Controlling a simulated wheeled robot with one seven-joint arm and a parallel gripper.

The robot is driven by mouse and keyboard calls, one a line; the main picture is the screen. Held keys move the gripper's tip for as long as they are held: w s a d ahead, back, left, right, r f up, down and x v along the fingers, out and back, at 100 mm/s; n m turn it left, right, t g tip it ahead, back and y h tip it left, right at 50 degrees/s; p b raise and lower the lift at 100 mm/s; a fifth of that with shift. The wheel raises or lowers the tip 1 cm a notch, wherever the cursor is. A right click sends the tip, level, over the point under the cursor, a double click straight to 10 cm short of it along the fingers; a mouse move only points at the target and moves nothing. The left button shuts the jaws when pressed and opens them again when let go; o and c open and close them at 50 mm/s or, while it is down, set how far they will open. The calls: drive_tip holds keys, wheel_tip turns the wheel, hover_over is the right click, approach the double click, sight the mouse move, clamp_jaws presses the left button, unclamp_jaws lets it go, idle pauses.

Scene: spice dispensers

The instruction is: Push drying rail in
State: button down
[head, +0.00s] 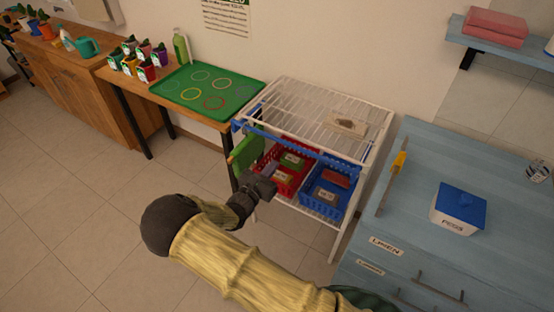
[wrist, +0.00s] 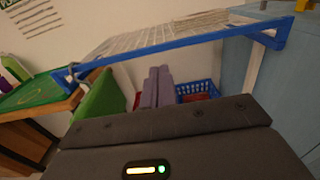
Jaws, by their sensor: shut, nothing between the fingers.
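The blue drying rail (head: 300,146) runs along the front upper edge of the white wire rack (head: 318,100). In the wrist view the rail (wrist: 185,43) crosses the upper part of the picture, with bent blue ends at both sides. The gap between rail and rack is hard to judge. A green cloth (head: 247,151) hangs near the rail's left end. My gripper (head: 264,187) is in front of the rack, lower than the rail. In the wrist view its fingers (wrist: 156,86) are together and empty, below the rail. No contact with the rail shows.
A red basket (head: 283,180) and a blue basket (head: 328,193) stand on the rack's lower shelf, close behind my gripper. A wooden table with a green tray (head: 207,88) is at left. A blue cabinet (head: 425,180) is at right. The floor at left is clear.

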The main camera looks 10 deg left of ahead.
drive_tip(key=v, duration=0.5)
drive_tip(key=shift+s+a+b, duration=0.2)
drive_tip(key=shift+a+b, duration=0.15)
drive_tip(key=shift+a, duration=0.05)
drive_tip(key=s+d+r+m+g+h+p, duration=0.1)
drive_tip(key=s+d+r+m+g, duration=0.15)
drive_tip(key=d+m+g, duration=0.7)
drive_tip(key=s+d+r+m+g+h, duration=0.1)
drive_tip(key=s+d+m+g, duration=0.4)
drive_tip(key=d, duration=0.7)
drive_tip(key=s+d+r+m+y+p, duration=0.1)
drive_tip(key=s+d+r+m+y, duration=0.1)
drive_tip(key=s+r+m+y, duration=0.2)
drive_tip(key=s+d+r+m+y+p, duration=0.1)
drive_tip(key=s+d+r+m+y, duration=0.2)
drive_tip(key=s+r+m+y, duration=0.2)
wheel_tip(320, 180, up, 4)
drive_tip(key=m, duration=0.7)
drive_tip(key=shift+f+t+y, duration=0.25)
drive_tip(key=shift+t+y, duration=0.05)
drive_tip(key=shift+t, duration=0.05)
